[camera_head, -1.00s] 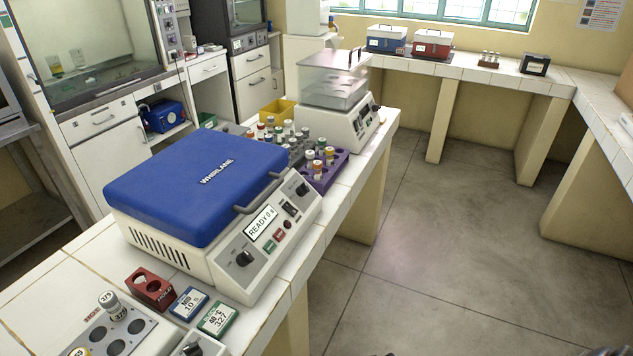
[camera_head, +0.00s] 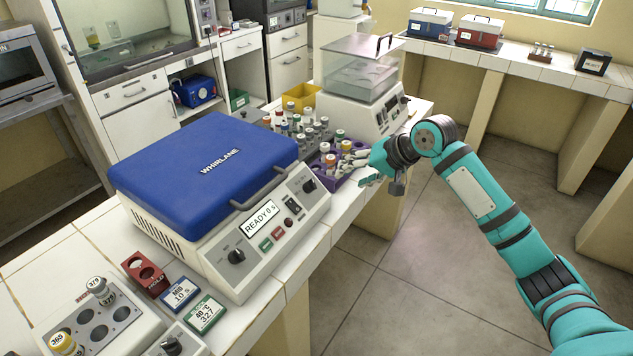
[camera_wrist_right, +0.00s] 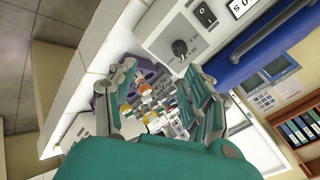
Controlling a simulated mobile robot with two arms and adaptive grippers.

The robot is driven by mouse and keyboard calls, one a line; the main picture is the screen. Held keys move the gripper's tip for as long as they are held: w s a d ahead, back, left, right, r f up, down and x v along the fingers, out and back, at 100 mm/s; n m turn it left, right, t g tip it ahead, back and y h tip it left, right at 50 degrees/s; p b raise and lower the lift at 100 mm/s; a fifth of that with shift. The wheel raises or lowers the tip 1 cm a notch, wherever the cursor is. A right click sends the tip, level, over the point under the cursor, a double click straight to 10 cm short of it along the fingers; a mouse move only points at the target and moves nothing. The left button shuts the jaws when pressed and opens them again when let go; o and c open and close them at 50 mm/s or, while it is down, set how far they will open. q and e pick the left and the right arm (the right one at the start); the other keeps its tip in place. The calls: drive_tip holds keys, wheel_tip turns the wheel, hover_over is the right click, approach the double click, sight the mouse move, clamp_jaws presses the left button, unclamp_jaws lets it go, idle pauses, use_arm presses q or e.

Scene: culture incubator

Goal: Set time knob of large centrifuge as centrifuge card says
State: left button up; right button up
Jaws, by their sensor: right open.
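The large centrifuge (camera_head: 205,175) has a shut blue lid marked WHIRLANE. Its sloped front panel has a display (camera_head: 261,217) reading READY 0 s, a near-left knob (camera_head: 237,256) and a far-right knob (camera_head: 309,186). The far-right knob also shows in the right wrist view (camera_wrist_right: 180,47); its labels are too small to read. A blue-edged card (camera_head: 181,293) reads MID 10 s, and a green-edged card (camera_head: 205,314) reads 40 °C 327. My right gripper (camera_head: 352,168) is open and empty beside the panel's right end, apart from the knob, over the purple rack. My left gripper is out of view.
A purple rack (camera_head: 328,178) and a grey rack (camera_head: 300,140) hold capped tubes close to my right gripper. A clear-lidded machine (camera_head: 365,85) stands behind. A red holder (camera_head: 145,273) and a tube block (camera_head: 95,325) stand at the near left.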

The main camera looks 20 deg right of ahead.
sight(315, 184)
wheel_tip(315, 184, up, 6)
drive_tip(key=s, duration=0.2)
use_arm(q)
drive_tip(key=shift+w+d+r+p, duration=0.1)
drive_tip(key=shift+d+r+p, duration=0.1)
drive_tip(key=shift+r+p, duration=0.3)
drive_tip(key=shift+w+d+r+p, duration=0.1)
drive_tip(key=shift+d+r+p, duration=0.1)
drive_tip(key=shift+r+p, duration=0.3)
use_arm(e)
drive_tip(key=x, duration=1.1)
drive_tip(key=a+x, duration=0.1)
drive_tip(key=x, duration=0.5)
drive_tip(key=shift+s+a+f, duration=0.15)
drive_tip(key=shift+s+f, duration=0.05)
drive_tip(key=shift+s, duration=0.05)
drive_tip(key=shift+c, duration=0.3)
clamp_jaws()
drive_tip(key=shift+n, duration=0.3)
